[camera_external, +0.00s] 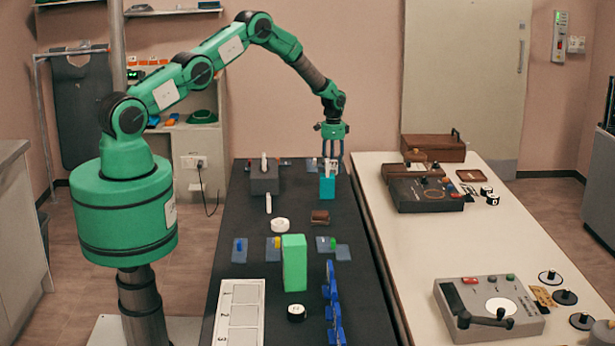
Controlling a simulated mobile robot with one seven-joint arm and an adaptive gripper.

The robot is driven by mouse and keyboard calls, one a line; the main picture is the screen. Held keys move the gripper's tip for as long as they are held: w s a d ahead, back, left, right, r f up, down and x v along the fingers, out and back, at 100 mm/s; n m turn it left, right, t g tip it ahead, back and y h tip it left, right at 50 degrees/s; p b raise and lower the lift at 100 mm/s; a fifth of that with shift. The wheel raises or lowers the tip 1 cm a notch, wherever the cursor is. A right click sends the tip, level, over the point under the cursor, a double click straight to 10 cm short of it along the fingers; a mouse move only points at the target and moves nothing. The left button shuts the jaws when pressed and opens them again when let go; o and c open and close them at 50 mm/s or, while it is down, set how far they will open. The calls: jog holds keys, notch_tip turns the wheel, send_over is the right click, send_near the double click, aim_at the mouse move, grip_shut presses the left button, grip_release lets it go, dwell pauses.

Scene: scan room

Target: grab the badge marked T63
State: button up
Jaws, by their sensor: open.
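I cannot read T63 on anything, as the markings are too small, so I cannot tell which thing is the badge. My gripper (329,168) points down over the far end of the dark table, with its fingers apart. A small white tag (331,165) with dark marks shows at its fingertips, on or just behind a teal block (327,188). I cannot tell whether the fingers touch the tag. Flat blue-grey cards (343,252) with coloured clips lie mid-table. Several upright blue pieces (333,305) stand in a row at the near right.
On the dark table (262,210) stand a tall green block (294,263), a dark grey block (264,180), a white roll (280,225), a brown block (320,217) and a numbered white tray (254,312). The cream table (445,240) at right carries a grey device (490,308) and dark cases.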

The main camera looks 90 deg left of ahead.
jog(key=shift+f, duration=0.45)
jog(key=shift+c, duration=0.2)
grip_shut()
